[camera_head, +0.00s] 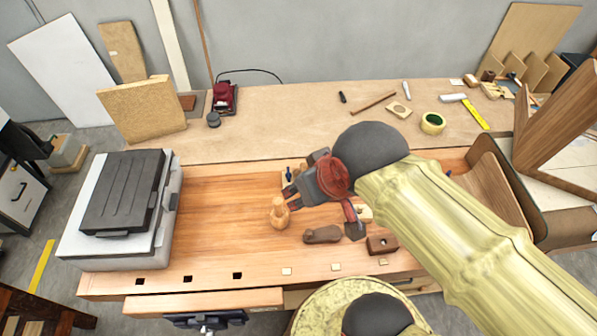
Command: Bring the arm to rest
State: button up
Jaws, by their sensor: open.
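My gripper (290,193) is above the middle of the wooden workbench (225,210), at the end of my yellowish arm, which reaches in from the lower right. Its fingers point to the left and look apart, with nothing seen between them. A small wooden figure-like piece (279,213) stands on the bench just below the fingertips; I cannot tell whether they touch. My arm hides part of the bench's right side.
A black and grey case (122,192) sits at the bench's left end. A dark wooden plane-like tool (322,234) and a wooden block (382,245) lie near the front. A bent wood piece (490,190) stands at right. The bench's left-middle is clear.

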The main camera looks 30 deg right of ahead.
notch_tip(320, 180, down, 11)
jog(key=b, duration=1)
jog(key=shift+b, duration=0.4)
jog(key=shift+r, duration=0.1)
